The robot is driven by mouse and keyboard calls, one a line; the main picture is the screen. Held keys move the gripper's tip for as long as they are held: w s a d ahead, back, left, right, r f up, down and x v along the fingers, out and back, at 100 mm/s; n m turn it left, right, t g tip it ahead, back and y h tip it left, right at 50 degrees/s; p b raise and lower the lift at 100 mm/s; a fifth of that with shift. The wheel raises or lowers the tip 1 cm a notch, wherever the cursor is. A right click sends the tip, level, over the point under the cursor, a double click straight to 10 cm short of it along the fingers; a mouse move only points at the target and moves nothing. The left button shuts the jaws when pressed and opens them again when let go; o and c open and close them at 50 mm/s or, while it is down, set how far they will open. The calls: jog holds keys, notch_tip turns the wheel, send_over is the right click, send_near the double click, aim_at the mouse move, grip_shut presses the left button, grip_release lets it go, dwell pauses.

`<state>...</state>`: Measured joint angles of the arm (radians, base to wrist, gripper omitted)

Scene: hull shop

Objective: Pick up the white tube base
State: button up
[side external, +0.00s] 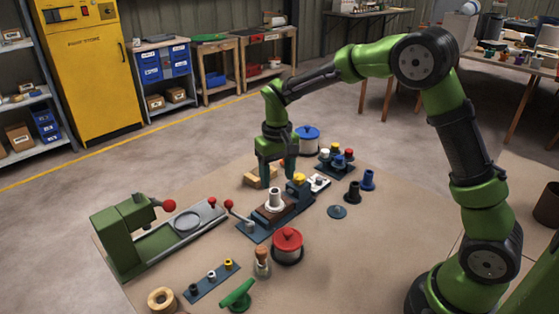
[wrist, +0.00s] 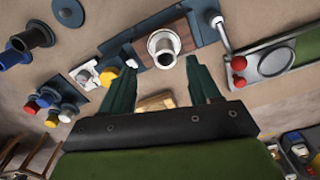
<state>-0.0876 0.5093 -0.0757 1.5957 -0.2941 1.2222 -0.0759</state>
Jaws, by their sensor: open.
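The white tube base (side external: 275,200) is a short flanged tube. It stands upright on a brown block in the blue clamp fixture (side external: 253,229). My gripper (side external: 277,177) is open and points down just above it in the side view. In the wrist view, the tube base (wrist: 163,48) shows its open bore and lies ahead of the space between the two green fingers of my gripper (wrist: 160,64). Nothing is between the fingers. I cannot tell the exact height gap.
A yellow knob (side external: 299,178) and a red-knobbed lever (side external: 229,204) are on the fixture. A green press (side external: 125,235) stands left. A red-lidded pot (side external: 288,245) stands in front. A rack of coloured parts (side external: 338,162) and dark flanged tubes (side external: 368,180) are right.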

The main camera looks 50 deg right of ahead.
aim_at(274, 194)
jog(key=f, duration=0.6)
jog(key=shift+w+a+f, duration=0.2)
jog(key=shift+a+f, duration=0.1)
jog(key=shift+a, duration=0.05)
grip_shut()
